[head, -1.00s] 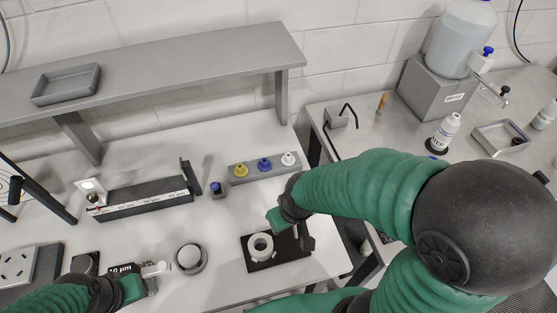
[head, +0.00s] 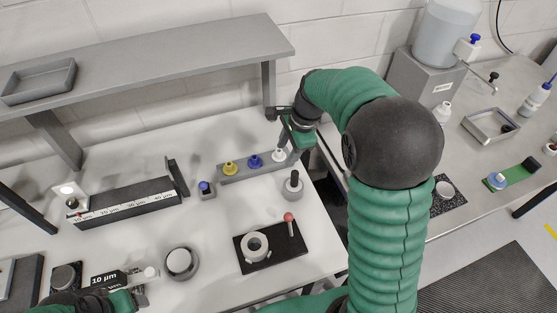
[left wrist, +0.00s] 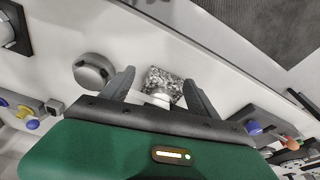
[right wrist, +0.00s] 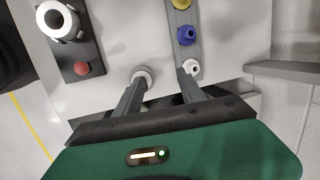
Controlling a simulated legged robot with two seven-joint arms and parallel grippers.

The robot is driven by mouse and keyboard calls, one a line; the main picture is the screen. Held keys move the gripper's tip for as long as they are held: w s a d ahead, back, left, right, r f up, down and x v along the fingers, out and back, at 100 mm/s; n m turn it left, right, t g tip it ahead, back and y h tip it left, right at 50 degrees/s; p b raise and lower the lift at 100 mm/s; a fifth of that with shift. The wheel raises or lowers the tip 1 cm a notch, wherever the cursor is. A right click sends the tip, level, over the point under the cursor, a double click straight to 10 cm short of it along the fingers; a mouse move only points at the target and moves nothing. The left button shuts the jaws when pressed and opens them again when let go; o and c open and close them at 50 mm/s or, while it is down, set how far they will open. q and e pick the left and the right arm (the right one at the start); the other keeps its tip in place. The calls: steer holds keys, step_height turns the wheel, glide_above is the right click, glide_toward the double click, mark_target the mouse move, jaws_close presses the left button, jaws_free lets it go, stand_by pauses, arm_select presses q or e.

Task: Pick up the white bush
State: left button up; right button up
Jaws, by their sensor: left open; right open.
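The white bush (head: 279,156) sits at the right end of a grey rack (head: 233,172), beside a blue bush (head: 255,161) and a yellow one (head: 230,168). My right gripper (head: 287,138) is close by it, its fingers partly hidden in the head view. In the right wrist view my open right gripper (right wrist: 161,76) has the white bush (right wrist: 191,67) just beyond the right fingertip. A grey post with a light base (right wrist: 142,76) is at the left fingertip. My left gripper (left wrist: 155,82) is open around a white cylindrical piece, with no visible grip.
A black plate (head: 270,262) with a white ring (head: 255,246) and red-knobbed pin lies in front. A round grey cup (head: 181,263) stands left of it. A grey shelf (head: 150,62) overhangs the back.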

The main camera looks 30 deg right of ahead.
arm_select(q)
step_height(320, 180, down, 2)
steer(key=shift+d+f+b, duration=0.15)
steer(key=shift+b, duration=0.65)
arm_select(e)
steer(key=w+d+r+m+t+y, duration=0.1)
steer(key=w+d+r+m, duration=0.3)
steer(key=d+m, duration=0.45)
steer(key=m, duration=0.1)
glide_toward(280, 151)
steer(key=x, duration=0.9)
steer(key=shift+w+f, duration=0.15)
steer(key=shift+f, duration=0.05)
steer(key=shift+r, duration=0.1)
steer(key=c, duration=0.5)
jaws_close()
